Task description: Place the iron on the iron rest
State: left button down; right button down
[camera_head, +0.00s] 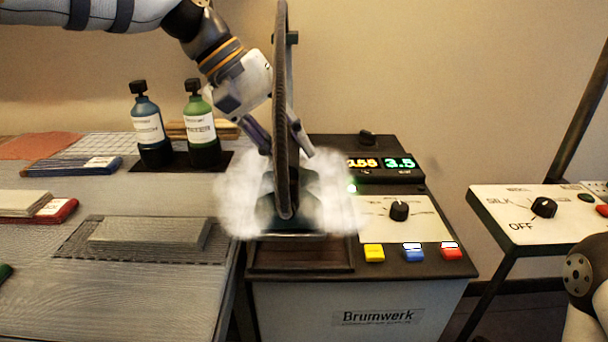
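A dark green iron (312,190) is on or just above the dark tray-like rest (300,258) on the Brumwerk station, wrapped in white steam. A tall, thin dark strip, perhaps its hose, rises in front of it and hides its middle. My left gripper (289,154) points down from above, its fingers spread on either side of this strip near the iron's top. The fingers look open, but what lies between them is hidden. Steam blurs the iron's lower edge, so I cannot tell whether it touches the rest. My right gripper is out of view; part of that arm shows at the right edge.
The station has lit displays (382,163), a dial (399,211) and coloured buttons. Blue (147,125) and green (200,125) bottles stand left of the iron. Folded cloths and a grey block (150,233) lie on the left table (110,285). A dial panel (530,215) stands right.

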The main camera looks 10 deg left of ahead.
aim_at(304, 175)
pick_arm(q)
jog(key=shift+w+d+f, duration=0.45)
jog(key=shift+d+f, duration=0.05)
jog(key=shift+f, duration=0.05)
jog(key=shift+w+d+f, duration=0.15)
jog(key=shift+f, duration=0.8)
jog(key=shift+w+d+f, duration=0.1)
jog(key=shift+f, duration=0.8)
jog(key=shift+f, duration=0.15)
jog(key=c, duration=1.3)
grip_release()
jog(key=shift+s+f, duration=0.1)
jog(key=shift+c, duration=0.2)
jog(key=v, duration=1.2)
